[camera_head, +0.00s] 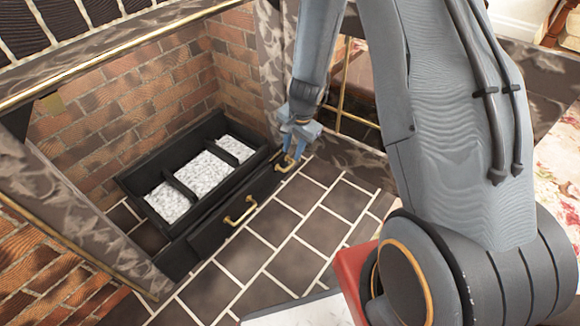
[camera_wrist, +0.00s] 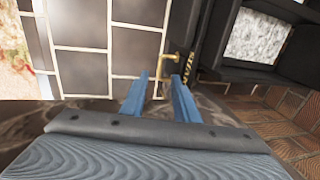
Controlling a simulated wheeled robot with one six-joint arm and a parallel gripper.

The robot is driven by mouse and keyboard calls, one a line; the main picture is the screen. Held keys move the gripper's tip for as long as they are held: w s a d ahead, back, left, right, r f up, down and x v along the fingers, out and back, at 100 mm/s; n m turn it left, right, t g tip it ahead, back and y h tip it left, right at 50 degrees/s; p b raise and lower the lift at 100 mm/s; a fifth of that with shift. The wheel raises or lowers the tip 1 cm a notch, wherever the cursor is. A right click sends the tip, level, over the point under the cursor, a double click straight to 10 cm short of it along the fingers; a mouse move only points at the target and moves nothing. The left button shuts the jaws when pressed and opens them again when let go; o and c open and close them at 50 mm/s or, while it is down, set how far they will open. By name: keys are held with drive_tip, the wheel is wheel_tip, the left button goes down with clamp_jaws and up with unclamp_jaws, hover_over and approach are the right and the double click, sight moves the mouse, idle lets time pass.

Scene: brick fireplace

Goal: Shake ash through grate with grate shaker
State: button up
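The black grate box (camera_head: 172,178) sits in the fireplace, with pale grey-white ash (camera_head: 205,173) between its dark crossbars. Its front carries two brass handles. The right handle (camera_head: 287,164) is beside my gripper (camera_head: 291,152), and the other handle (camera_head: 240,211) is lower left. In the wrist view my gripper (camera_wrist: 159,76) has its two blue fingers apart. The right handle (camera_wrist: 174,63) lies just beyond the fingertips, nearer the right finger; I cannot tell whether they touch. Pale lettering shows on the black front beside it. Ash (camera_wrist: 257,36) shows at the upper right.
Dark tiles (camera_head: 290,242) with light grout form the open hearth in front of the box. Marbled fireplace surrounds (camera_head: 85,222) stand at either side of the opening. Brick walls (camera_head: 150,100) enclose it. A floral rug (camera_head: 560,165) lies at the right.

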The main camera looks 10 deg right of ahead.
sight(289, 167)
drive_tip(key=shift+b+x, duration=2.6)
drive_tip(key=shift+x, duration=1.5)
